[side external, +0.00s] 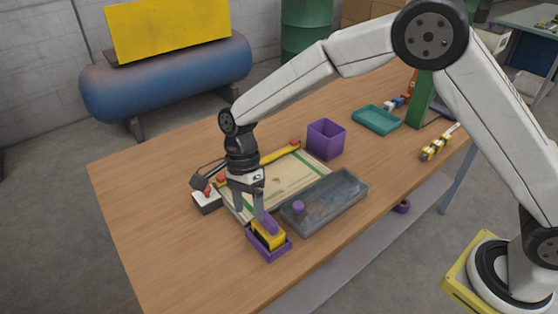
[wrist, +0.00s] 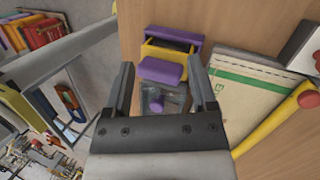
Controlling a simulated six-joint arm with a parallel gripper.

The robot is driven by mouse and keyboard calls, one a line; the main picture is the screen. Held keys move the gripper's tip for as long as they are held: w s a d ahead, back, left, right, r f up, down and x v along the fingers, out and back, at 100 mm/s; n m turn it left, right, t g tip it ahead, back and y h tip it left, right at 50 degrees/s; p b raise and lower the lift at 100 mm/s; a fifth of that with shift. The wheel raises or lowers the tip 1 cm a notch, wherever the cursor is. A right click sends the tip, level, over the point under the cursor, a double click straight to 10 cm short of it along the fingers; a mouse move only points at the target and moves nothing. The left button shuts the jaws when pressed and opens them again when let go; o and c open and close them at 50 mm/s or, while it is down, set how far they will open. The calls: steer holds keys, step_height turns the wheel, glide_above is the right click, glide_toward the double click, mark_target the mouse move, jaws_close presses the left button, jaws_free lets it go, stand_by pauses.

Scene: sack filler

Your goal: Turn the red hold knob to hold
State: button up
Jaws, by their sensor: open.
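A small white and dark box (side external: 207,203) with a red knob (side external: 207,190) on top stands left of the beige sack (side external: 285,180). The box (wrist: 300,52) is cut off at the right edge of the wrist view, with a bit of its red part (wrist: 317,61) showing. I cannot read the knob's setting. My gripper (side external: 249,209) points down, open and empty, to the right of the box and above the sack's near-left edge. In the wrist view, my gripper's (wrist: 160,80) fingers are spread wide, and the knob is not between them.
A yellow bar (side external: 278,155) with red ends crosses the sack. A purple tray (side external: 284,252) holds a yellow block with a purple handle (side external: 269,224). A grey clear-lidded bin (side external: 345,203) lies beside it. A purple box (side external: 326,139) stands behind. The table's left part is clear.

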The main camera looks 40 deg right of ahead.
steer(key=f+y, duration=0.1)
steer(key=y, duration=0.1)
steer(key=m+t+y, duration=0.7)
steer(key=t+y, duration=0.1)
steer(key=t, duration=0.1)
glide_toward(213, 196)
steer(key=a+r, duration=0.3)
steer(key=shift+s, duration=0.35)
steer(key=shift+w+d+f+m+t, duration=0.2)
steer(key=shift+w+d+m+t, duration=0.25)
steer(key=shift+d+t, duration=0.2)
steer(key=shift+x, duration=4)
jaws_close()
